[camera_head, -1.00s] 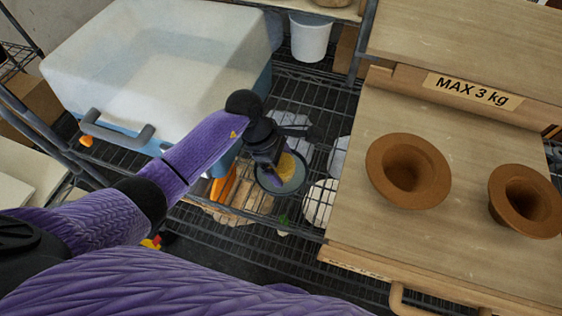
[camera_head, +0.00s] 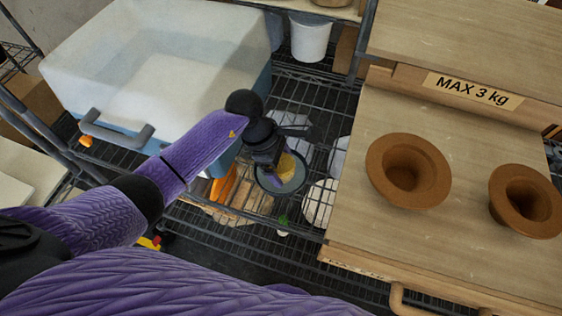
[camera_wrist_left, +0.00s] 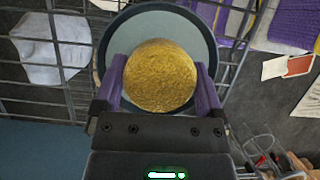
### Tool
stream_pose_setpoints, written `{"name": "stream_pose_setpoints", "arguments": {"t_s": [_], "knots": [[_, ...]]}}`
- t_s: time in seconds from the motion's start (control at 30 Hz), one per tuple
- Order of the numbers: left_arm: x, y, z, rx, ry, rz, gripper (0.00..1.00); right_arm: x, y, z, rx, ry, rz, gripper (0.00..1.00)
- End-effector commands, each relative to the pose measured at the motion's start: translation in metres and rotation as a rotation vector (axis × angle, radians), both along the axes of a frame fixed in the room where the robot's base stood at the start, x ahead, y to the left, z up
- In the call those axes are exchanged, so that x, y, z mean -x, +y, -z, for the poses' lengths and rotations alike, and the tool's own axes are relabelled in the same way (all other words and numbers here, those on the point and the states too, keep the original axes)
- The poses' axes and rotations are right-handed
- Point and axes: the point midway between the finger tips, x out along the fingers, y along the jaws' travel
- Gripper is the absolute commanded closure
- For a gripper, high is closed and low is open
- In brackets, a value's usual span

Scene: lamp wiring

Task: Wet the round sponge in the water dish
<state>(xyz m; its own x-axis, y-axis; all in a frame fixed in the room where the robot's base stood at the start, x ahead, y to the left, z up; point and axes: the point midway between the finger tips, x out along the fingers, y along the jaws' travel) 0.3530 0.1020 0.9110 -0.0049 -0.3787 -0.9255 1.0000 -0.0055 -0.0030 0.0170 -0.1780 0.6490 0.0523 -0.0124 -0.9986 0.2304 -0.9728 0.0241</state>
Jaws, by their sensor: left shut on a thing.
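The round yellow sponge (camera_wrist_left: 160,76) is between the two fingers of my left gripper (camera_wrist_left: 160,88) in the left wrist view, and the gripper is shut on it. The sponge also shows in the head view (camera_head: 286,166), partly hidden by the gripper. The water dish (camera_head: 290,183) is a round, dark-rimmed dish with a grey-blue inside. In the left wrist view the dish (camera_wrist_left: 125,35) lies behind the sponge, which overlaps its middle. I cannot tell whether the sponge touches the water. My right gripper is not in view.
A large white and blue tub (camera_head: 165,60) stands at the left. A wooden board (camera_head: 400,240) with two brown funnel-like cups (camera_head: 410,180) is at the right. Black wire shelving (camera_head: 310,90) lies around the dish. A white bucket (camera_head: 310,38) is at the back.

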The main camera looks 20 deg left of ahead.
Motion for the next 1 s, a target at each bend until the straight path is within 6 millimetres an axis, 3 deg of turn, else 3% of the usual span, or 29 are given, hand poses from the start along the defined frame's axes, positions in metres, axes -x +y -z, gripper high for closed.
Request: {"name": "stream_pose_setpoints", "arguments": {"t_s": [0.6, 1.0], "knots": [[-0.001, 0.0, -0.07, 0.001, -0.002, -0.001, 0.58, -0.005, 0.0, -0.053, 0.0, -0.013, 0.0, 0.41], [0.0, 0.0, -0.069, 0.001, -0.001, 0.0, 0.58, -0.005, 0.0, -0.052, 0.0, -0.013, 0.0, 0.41]]}}
